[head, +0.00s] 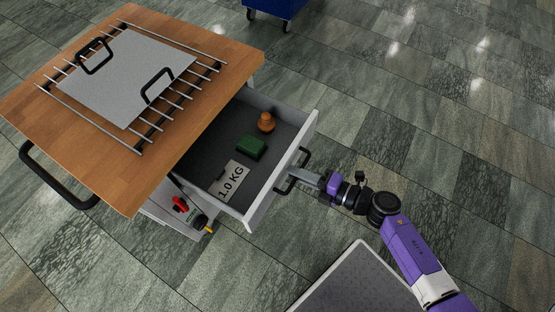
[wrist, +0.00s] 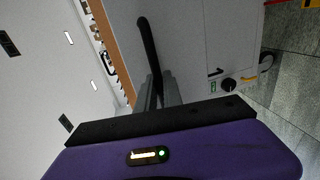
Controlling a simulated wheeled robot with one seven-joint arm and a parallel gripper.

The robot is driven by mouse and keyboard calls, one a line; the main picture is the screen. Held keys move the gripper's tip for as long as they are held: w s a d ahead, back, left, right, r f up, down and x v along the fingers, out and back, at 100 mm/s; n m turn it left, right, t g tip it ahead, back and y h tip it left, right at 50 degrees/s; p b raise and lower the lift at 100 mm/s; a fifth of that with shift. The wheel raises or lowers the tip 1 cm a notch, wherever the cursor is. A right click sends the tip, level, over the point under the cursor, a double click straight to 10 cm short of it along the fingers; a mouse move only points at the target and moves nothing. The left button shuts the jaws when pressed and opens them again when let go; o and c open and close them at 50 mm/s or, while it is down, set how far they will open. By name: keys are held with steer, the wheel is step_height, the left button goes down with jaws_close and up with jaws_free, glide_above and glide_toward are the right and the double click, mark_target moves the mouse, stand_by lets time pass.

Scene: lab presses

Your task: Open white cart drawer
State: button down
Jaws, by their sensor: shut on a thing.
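The white cart drawer (head: 262,208) stands pulled out from under the wooden top of the cart, with its inside in view. Its black handle (head: 292,172) is on the drawer front; in the wrist view the handle (wrist: 148,45) runs up from between my fingers. My gripper (head: 297,176) is shut on the handle; the wrist view also shows its fingers (wrist: 157,93) around it. Inside the drawer are an orange knob-like weight (head: 266,122), a green block (head: 251,147) and a grey block marked 1.0 KG (head: 231,180).
The cart's wooden top (head: 120,165) carries a metal rack with a grey plate (head: 125,78) that has two black handles. A black push handle (head: 50,178) sticks out at left. A blue wheeled bin (head: 274,8) stands far back. Floor at right is clear.

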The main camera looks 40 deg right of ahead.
steer(key=shift+f+v, duration=0.25)
steer(key=shift+v, duration=0.9)
steer(key=shift+f+v, duration=0.25)
steer(key=shift+v, duration=0.85)
steer(key=c, duration=1.5)
jaws_free()
steer(key=shift+s, duration=0.1)
steer(key=b+v, duration=0.1)
steer(key=v, duration=0.6)
steer(key=shift+s+d+r, duration=0.1)
steer(key=shift+s+d, duration=0.05)
steer(key=shift+s, duration=0.2)
